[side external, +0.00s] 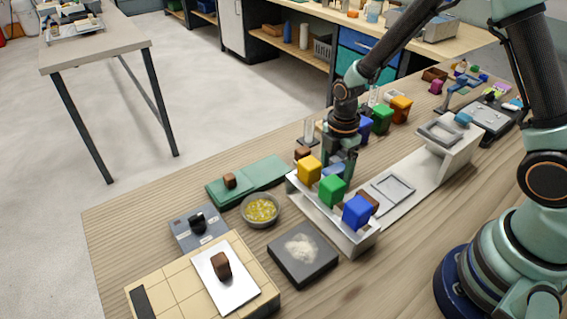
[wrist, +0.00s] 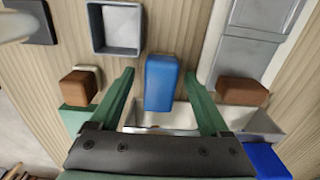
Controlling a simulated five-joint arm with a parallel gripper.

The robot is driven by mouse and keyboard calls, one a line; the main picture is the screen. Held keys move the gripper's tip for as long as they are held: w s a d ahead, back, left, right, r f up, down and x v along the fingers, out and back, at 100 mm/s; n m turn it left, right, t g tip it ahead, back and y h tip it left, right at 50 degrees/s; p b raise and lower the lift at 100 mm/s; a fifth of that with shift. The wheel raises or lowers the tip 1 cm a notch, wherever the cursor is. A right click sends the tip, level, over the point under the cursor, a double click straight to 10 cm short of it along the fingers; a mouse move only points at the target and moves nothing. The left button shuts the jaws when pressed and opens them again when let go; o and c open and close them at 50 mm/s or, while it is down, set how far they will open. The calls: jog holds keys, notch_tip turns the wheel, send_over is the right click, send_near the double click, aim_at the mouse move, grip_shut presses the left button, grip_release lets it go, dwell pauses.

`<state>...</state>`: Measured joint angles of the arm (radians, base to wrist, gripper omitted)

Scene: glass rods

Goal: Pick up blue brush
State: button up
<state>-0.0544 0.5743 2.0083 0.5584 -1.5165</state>
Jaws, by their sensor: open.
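A blue block-like piece (wrist: 161,82), which I take for the blue brush, lies between the two fingers of my gripper (wrist: 159,74) in the wrist view. The fingers are apart, with a gap on either side of it. In the side view my gripper (side external: 340,165) points down over the white rack, behind the yellow and green blocks. A bit of blue shows low between its fingers there, mostly hidden. I cannot make out any bristles.
A yellow block (side external: 309,170), a green block (side external: 332,190) and a blue block (side external: 357,212) line the rack's near edge. Brown blocks (wrist: 79,87) (wrist: 242,91) flank the fingers. A grey square tray (wrist: 115,27) lies ahead. A bowl of yellow pieces (side external: 261,210) stands left.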

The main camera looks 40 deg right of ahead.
aim_at(336, 168)
grip_shut()
jog(key=shift+r, duration=0.1)
notch_tip(336, 168, up, 20)
dwell(0.6)
